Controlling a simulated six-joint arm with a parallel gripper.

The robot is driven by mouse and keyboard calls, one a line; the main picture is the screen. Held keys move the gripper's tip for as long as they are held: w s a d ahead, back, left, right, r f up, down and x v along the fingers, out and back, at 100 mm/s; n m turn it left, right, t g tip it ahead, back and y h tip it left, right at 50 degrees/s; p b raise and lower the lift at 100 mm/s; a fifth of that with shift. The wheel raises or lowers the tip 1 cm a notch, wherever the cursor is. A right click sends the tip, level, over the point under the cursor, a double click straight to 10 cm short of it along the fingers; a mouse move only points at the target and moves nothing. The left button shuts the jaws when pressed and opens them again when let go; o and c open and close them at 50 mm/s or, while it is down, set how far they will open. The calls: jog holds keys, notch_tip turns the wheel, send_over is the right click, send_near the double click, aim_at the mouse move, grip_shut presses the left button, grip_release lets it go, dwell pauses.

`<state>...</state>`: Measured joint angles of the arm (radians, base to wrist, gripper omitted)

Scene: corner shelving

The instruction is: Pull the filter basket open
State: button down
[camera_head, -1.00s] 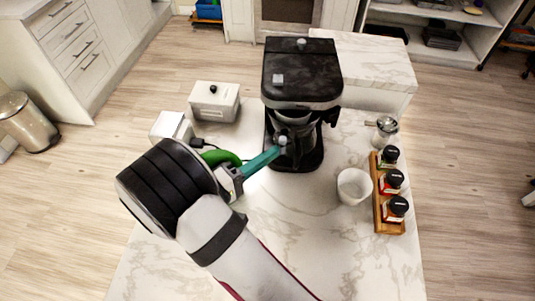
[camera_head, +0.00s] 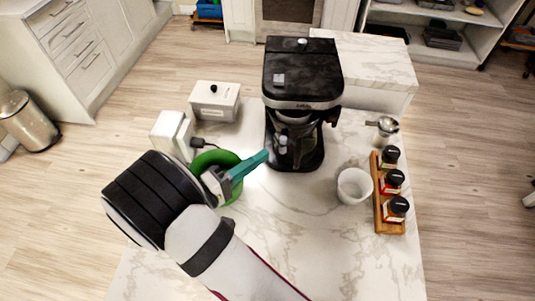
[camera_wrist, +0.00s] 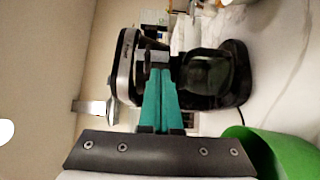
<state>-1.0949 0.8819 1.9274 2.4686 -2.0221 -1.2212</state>
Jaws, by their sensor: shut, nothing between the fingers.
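A black coffee maker (camera_head: 302,75) stands upright at the back of the marble counter. Its glass carafe (camera_wrist: 207,75) sits in its lower part. The filter basket area (camera_wrist: 155,50) is the dark part between the top housing and the carafe. My fingers partly cover it in the wrist view, and I cannot tell whether it is pulled out. My gripper (camera_head: 265,156) has teal fingers, shut and empty. They point at the machine's front from the left, apart from it. The fingers also show in the wrist view (camera_wrist: 158,78).
A green bowl (camera_head: 226,190) lies under and behind my gripper. A white box (camera_head: 215,101) and a white block (camera_head: 170,133) stand to the left. A white cup (camera_head: 354,186) and a wooden rack of jars (camera_head: 380,215) are to the right. The counter front is clear.

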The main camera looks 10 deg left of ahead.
aim_at(279, 124)
jog(key=s+a, duration=0.3)
jog(key=a, duration=0.3)
jog(key=w+a+r, duration=0.2)
jog(key=w, duration=0.2)
jog(key=shift+n+t+y, duration=0.3)
jog(key=shift+y, duration=0.1)
jog(key=w+d, duration=0.1)
jog(key=d, duration=0.1)
jog(key=w+d, duration=0.2)
jog(key=d, duration=0.1)
jog(key=w+d, duration=0.2)
jog(key=d, duration=0.1)
jog(key=shift+s+d, duration=0.15)
jog(key=shift+s, duration=0.25)
jog(key=shift+s+d+n+t+y, duration=0.25)
jog(key=shift+s+n+t+y, duration=0.05)
jog(key=shift+s, duration=0.1)
